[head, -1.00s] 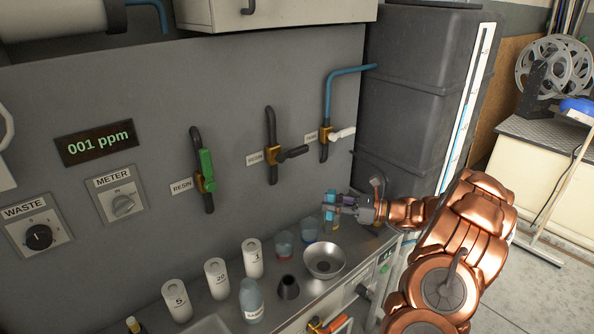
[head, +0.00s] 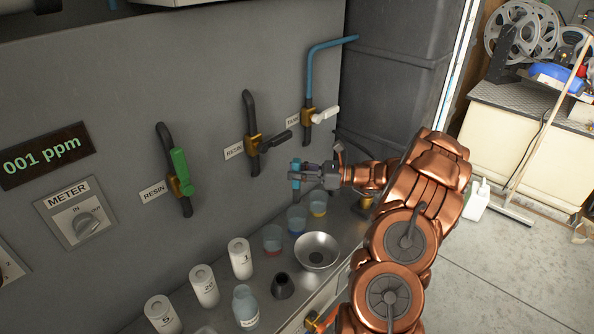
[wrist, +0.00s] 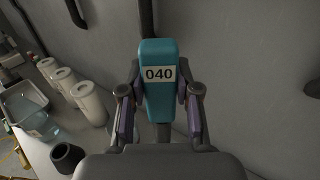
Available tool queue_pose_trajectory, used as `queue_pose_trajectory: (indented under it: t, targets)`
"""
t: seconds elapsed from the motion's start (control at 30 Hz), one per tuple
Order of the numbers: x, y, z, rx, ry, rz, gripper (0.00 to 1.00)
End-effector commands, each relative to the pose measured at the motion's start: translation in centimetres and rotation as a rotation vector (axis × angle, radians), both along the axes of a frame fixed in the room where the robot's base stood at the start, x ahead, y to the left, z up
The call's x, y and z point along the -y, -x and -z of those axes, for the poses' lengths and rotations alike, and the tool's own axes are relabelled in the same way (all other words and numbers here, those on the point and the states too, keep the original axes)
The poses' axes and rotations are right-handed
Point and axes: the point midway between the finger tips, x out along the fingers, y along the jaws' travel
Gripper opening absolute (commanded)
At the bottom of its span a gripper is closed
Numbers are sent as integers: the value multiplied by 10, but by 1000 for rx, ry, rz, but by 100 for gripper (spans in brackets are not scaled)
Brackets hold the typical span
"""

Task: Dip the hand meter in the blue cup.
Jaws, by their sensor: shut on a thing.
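The teal hand meter (head: 295,183) is upright in my gripper (head: 301,172), above the cups and apart from them. In the wrist view the hand meter (wrist: 158,100) shows a label or display reading 040, with the fingers of my gripper (wrist: 160,88) shut on its two sides. The blue cup (head: 297,219), a clear cup with blue at its base, stands on the counter below the meter. It is between a cup with red (head: 272,239) and a cup with yellow (head: 318,205).
A steel funnel bowl (head: 317,250) and a dark cone (head: 283,286) stand in front of the cups. Several white cylinders (head: 240,258) and a bottle (head: 245,306) are to the left. Wall taps (head: 254,140) rise behind. A wall display (head: 42,155) reads 001 ppm.

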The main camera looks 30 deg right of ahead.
Motion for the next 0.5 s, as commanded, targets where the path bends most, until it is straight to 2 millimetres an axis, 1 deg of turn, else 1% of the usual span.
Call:
queue_pose_trajectory:
  t: [0.5]
  targets:
    - [1,0,25,1,-1,2,0]
